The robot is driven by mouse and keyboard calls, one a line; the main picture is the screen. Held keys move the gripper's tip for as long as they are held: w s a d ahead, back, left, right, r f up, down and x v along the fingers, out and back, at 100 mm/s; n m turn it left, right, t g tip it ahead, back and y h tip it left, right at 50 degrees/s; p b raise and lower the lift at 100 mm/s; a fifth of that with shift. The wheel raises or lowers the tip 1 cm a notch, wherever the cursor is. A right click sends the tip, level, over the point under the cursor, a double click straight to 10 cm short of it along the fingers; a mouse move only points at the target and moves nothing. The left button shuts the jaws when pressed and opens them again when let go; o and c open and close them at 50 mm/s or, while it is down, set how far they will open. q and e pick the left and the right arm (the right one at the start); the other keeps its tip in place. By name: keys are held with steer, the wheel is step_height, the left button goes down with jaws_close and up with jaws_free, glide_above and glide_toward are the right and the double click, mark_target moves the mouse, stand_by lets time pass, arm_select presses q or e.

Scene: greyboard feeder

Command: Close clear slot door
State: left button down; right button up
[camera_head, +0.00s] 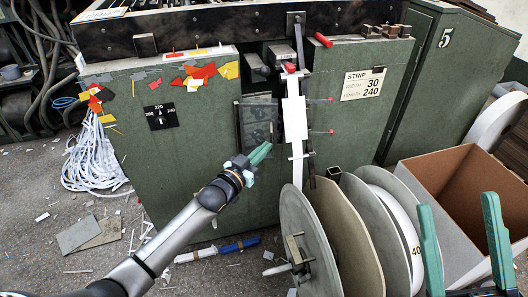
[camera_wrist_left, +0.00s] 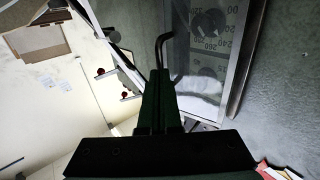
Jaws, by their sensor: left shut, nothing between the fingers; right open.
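The clear slot door (camera_head: 257,122) is a smoky see-through panel on the front of the green cabinet, left of the white strip. In the left wrist view the door (camera_wrist_left: 208,85) shows dial numbers behind it and a bent dark handle (camera_wrist_left: 161,45) at its left. I cannot tell how far it stands open. My left gripper (camera_head: 264,151) is shut and empty, its tips at the lower part of the door; in the wrist view its fingers (camera_wrist_left: 159,75) overlap the handle, contact unclear. My right gripper (camera_head: 458,201) is open and empty at the lower right.
A white strip (camera_head: 294,118) hangs right of the door. Large reels (camera_head: 310,240) and an open cardboard box (camera_head: 435,165) stand below and right. A dial plate (camera_head: 161,116) and coloured scraps are on the cabinet (camera_head: 190,170). Offcuts litter the floor.

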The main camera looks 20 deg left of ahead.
arm_select(q)
steer(key=shift+w+d, duration=0.1)
steer(key=shift+w, duration=0.15)
steer(key=w+y, duration=0.1)
steer(key=w+d+n, duration=0.1)
steer(key=w, duration=0.1)
steer(key=shift+d+r+y+p, duration=0.1)
steer(key=shift+y+p, duration=0.2)
steer(key=shift+y, duration=0.1)
arm_select(e)
steer(key=shift+r, duration=0.25)
stand_by(0.3)
